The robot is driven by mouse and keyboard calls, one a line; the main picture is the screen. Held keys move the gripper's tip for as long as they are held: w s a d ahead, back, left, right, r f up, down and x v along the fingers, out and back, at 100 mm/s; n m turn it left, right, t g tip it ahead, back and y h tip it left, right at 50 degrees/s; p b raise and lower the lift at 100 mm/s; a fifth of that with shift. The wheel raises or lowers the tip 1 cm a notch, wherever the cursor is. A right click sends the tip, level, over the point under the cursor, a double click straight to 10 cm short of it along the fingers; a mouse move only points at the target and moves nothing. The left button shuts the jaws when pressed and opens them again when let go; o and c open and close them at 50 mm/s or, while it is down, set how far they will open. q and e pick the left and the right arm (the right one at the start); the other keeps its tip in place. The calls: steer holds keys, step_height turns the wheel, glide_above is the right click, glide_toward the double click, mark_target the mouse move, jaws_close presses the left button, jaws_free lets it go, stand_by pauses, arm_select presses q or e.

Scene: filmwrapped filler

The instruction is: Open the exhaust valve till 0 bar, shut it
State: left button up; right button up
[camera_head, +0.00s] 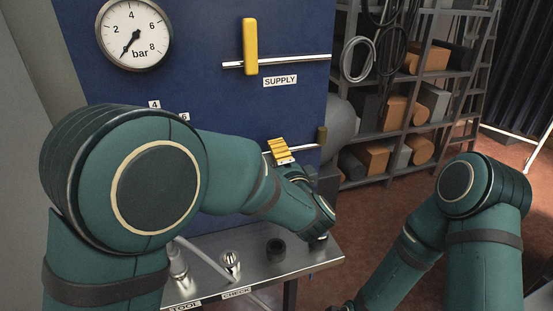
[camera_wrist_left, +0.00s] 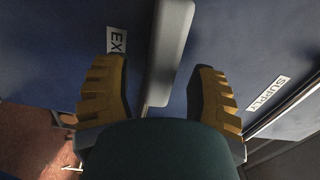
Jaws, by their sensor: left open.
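The round bar gauge (camera_head: 133,36) is at the top left of the blue panel in the head view. Its needle points to the lower left, at the low end below the 2. The yellow supply lever (camera_head: 250,47) stands upright across its pipe. My left gripper (camera_head: 291,160) is low at the panel. In the left wrist view, its yellow ribbed fingers are apart (camera_wrist_left: 160,68), with a grey lever (camera_wrist_left: 170,45) in the gap between them, beside a label starting EX (camera_wrist_left: 116,40). Contact cannot be told. In the head view my arm hides this lever. My right gripper is out of view.
A shelf rack (camera_head: 425,75) with boxes and cylinders stands at the back right. Reddish floor (camera_head: 395,210) lies open between panel and rack.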

arm_select(q)
steer(key=shift+w+a, duration=0.1)
steer(key=shift+w, duration=0.1)
jaws_close()
